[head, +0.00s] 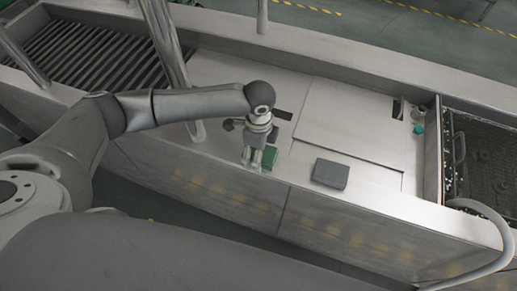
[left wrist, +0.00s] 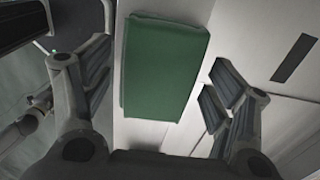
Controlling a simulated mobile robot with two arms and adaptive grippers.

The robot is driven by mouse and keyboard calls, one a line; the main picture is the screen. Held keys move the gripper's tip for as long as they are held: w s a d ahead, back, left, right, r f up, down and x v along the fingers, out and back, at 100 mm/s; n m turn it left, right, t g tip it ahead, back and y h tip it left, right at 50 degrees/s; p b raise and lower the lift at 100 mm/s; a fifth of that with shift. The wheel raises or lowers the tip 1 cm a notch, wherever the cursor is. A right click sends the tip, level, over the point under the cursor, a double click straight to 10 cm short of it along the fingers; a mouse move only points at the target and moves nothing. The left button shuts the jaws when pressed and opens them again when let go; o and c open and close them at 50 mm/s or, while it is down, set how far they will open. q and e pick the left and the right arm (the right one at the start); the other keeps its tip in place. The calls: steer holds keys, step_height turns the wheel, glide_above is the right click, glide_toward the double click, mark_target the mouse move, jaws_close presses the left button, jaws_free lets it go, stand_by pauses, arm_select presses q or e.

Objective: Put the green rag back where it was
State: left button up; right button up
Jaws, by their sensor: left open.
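The green rag (head: 269,157) is a folded block lying on the steel counter near its front edge, partly hidden behind my left gripper in the head view. In the left wrist view the green rag (left wrist: 165,70) lies between and beyond the two fingers. My left gripper (head: 254,152) is open just over the rag, pointing down. Its fingers (left wrist: 155,88) stand apart on either side of the rag, with gaps to both sides. My right gripper is not in view.
A grey folded block (head: 330,174) lies on the counter to the right. A small teal item (head: 419,129) stands near the tank (head: 480,160) with a mesh basket. Dark rollers (head: 95,55) are at the left. A dark slot (left wrist: 294,57) is beside the rag.

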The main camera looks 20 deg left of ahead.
arm_select(q)
step_height(320, 180, up, 12)
steer(key=b, duration=0.2)
stand_by(0.4)
